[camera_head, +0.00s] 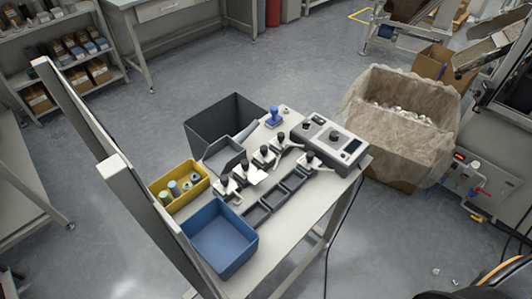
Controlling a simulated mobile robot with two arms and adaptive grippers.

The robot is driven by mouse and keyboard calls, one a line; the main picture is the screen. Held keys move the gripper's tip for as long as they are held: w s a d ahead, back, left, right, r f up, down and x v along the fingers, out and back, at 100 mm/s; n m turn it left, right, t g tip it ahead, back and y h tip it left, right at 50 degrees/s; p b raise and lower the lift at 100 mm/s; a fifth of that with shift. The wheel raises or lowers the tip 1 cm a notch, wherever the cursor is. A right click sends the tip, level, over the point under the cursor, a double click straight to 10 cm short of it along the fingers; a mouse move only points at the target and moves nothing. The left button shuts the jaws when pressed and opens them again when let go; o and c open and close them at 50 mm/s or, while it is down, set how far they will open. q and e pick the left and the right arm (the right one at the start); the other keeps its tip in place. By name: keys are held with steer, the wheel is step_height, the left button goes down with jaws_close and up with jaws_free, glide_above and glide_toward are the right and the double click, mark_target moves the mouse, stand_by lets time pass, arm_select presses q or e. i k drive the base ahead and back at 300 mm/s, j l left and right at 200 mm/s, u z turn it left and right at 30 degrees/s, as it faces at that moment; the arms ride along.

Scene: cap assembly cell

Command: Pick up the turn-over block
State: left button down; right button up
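On the pale workbench (318,196) stands a small blue upright piece (273,117) with a rounded top, near the far edge. Beside it is a small pale block with a knob (285,111). A row of several toggle clamps with black knobs (262,157) runs across the bench behind a strip of dark shallow trays (257,214). I cannot tell for sure which item is the turn-over block. Neither of my grippers shows in the view, and nothing on the bench is being held.
A blue bin (231,263), a yellow bin (205,183) with several cylinders and a grey open box (223,154) crowd the bench's left side. A control box (336,139) sits at right. A dark crate (208,128) and plastic-lined carton (395,157) flank the bench.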

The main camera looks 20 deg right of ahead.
mark_target(264, 156)
steer(key=l+u, duration=0.3)
steer(key=l, duration=0.2)
steer(key=l+u, duration=0.25)
steer(key=l, duration=0.25)
steer(key=k+l+u, duration=0.1)
steer(key=l+u, duration=0.2)
steer(key=l, duration=0.2)
steer(key=k+l+u, duration=0.1)
steer(key=l+u, duration=0.15)
steer(key=l, duration=0.2)
